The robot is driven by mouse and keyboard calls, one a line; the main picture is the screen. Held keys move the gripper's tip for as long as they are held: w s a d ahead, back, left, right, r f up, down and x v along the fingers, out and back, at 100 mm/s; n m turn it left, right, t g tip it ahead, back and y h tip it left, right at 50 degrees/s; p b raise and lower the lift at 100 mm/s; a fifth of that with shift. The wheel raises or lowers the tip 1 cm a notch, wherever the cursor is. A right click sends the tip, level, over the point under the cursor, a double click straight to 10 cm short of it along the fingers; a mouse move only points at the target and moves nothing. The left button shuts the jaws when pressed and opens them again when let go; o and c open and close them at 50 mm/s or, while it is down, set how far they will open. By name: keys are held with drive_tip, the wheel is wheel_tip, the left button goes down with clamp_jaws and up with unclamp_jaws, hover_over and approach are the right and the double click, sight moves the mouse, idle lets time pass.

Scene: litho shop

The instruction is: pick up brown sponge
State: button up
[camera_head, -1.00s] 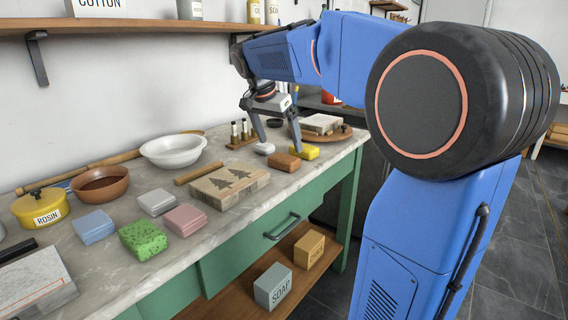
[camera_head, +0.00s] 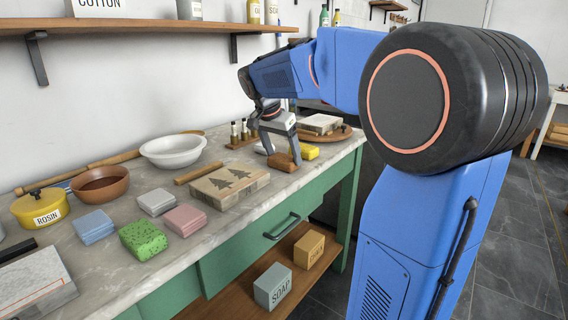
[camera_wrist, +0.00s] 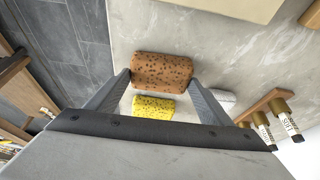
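The brown sponge (camera_head: 283,162) lies on the marble-look worktop near its front right part. In the wrist view the brown sponge (camera_wrist: 161,70) is speckled and sits between my two fingertips. My gripper (camera_head: 283,157) points down at it, with one finger on each side. In the wrist view my gripper (camera_wrist: 160,77) is open around the sponge, the fingertips close to its two ends. I see no clear grip on it, and contact is hard to tell.
A yellow sponge (camera_wrist: 153,107) lies right beside the brown one. A wooden rack of small bottles (camera_head: 240,136), a tree-carved block (camera_head: 229,185) and a round board with blocks (camera_head: 337,134) stand nearby. Pink, green, blue and grey pieces lie further left.

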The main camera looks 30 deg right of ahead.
sight(282, 157)
drive_tip(key=shift+c, duration=0.7)
drive_tip(key=shift+r, duration=0.1)
wheel_tip(282, 157, up, 10)
drive_tip(key=o, duration=0.3)
drive_tip(key=shift+c, duration=1)
idle(0.5)
